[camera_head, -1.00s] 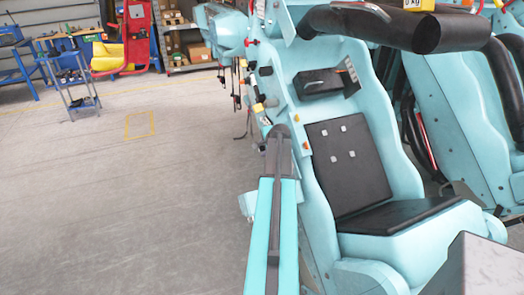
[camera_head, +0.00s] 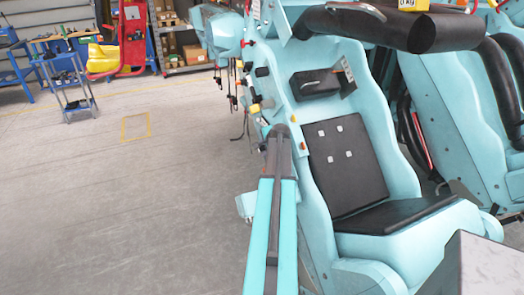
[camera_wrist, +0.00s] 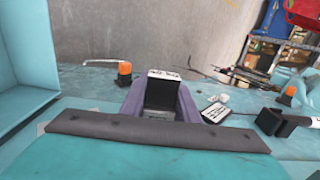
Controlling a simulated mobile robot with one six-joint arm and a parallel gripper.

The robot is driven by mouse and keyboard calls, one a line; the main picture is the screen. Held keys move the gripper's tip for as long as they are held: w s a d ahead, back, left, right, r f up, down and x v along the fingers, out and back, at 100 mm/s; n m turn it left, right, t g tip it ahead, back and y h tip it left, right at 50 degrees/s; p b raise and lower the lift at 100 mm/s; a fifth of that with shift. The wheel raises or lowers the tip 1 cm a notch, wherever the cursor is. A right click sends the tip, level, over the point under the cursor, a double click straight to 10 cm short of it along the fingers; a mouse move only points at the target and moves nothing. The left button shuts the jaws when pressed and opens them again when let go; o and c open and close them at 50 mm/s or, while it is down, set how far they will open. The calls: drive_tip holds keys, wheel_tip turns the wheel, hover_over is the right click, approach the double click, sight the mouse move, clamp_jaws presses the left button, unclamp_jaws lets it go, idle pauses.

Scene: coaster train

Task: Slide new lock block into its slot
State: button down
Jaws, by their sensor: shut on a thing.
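My gripper (camera_wrist: 160,84) is in the wrist view, its two purple-grey fingers on either side of a dark block with a pale top. It is shut on this lock block (camera_wrist: 160,94). The block's lower part is hidden behind the dark bar in front. The block is close to a teal surface of the coaster car; I cannot tell whether it touches it. The slot cannot be made out. In the head view, my teal arm reaches up beside the teal seat (camera_head: 352,100), and neither gripper nor block can be told clearly.
An orange lamp (camera_wrist: 124,72) is left of the gripper. A small white plate (camera_wrist: 215,111), a black box (camera_wrist: 268,121) and another orange lamp (camera_wrist: 288,95) are to its right. A black restraint bar (camera_head: 395,28) overhangs the seat. Open floor (camera_head: 120,200) lies left of the car.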

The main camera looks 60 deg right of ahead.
drive_tip(key=shift+s+d, duration=0.35)
drive_tip(key=shift+d, duration=0.05)
drive_tip(key=c, duration=1.3)
unclamp_jaws()
drive_tip(key=shift+r, duration=0.1)
drive_tip(key=b+v, duration=0.3)
drive_tip(key=v, duration=1)
drive_tip(key=shift+s+a+r, duration=0.15)
drive_tip(key=shift+s+r, duration=0.1)
drive_tip(key=shift+c, duration=0.2)
